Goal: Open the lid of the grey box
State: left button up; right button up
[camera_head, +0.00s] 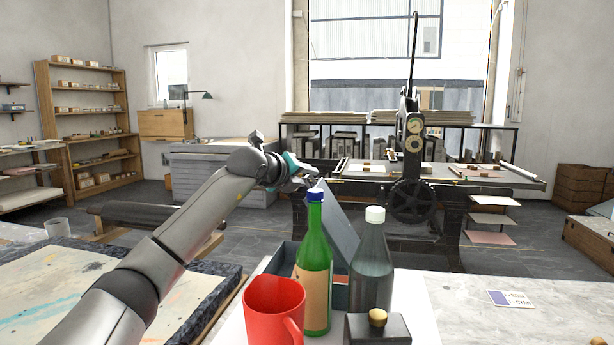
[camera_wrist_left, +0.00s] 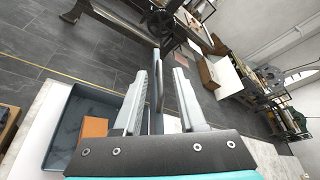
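The grey box (camera_head: 283,258) stands on the white table behind the green bottle (camera_head: 313,265), which hides part of it. Its lid (camera_head: 341,228) is raised and tilted, well off the box. In the left wrist view the open box (camera_wrist_left: 62,132) shows an orange-brown block (camera_wrist_left: 94,128) inside. My left gripper (camera_head: 308,177) is at the lid's upper edge. In the wrist view its fingers (camera_wrist_left: 160,76) are apart, with the lid (camera_wrist_left: 157,95) edge-on between them and gaps on both sides. My right gripper is not in view.
A red mug (camera_head: 273,308), a dark bottle with a white cap (camera_head: 371,262) and a small dark box with a knob (camera_head: 377,329) stand in front of the grey box. A press (camera_head: 410,195) stands behind. The table at right is mostly clear around a card (camera_head: 511,298).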

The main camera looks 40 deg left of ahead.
pick_arm(q)
jog(key=shift+w+a+f, duration=0.1)
jog(key=shift+w+f, duration=0.1)
jog(key=shift+w, duration=0.4)
grip_shut()
dwell(1.2)
